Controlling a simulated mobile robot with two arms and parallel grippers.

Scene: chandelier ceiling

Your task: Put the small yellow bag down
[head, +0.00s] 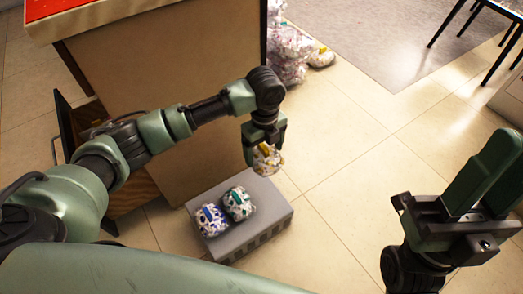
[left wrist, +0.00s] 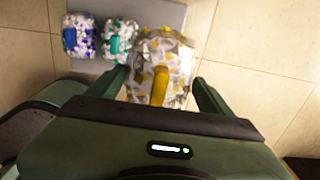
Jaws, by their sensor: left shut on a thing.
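The small yellow bag (head: 267,158), white with yellow patches and a yellow band, is held between the fingers of my left gripper (head: 266,140). In the head view it hangs over or just behind the back right corner of a grey box (head: 262,238). In the left wrist view the bag (left wrist: 162,70) fills the space between the fingertips, with part of the grey box (left wrist: 165,14) behind it. I cannot tell whether the bag touches the box. My right gripper (head: 440,205) is at the right of the head view, pointing away; its fingers are only partly clear.
A blue-banded bag (head: 211,219) and a green-banded bag (head: 238,204) sit side by side on the box's left part. A cabinet (head: 165,90) with an open drawer (head: 80,125) stands behind. More bags (head: 290,55) are piled beyond it. Floor to the right is clear.

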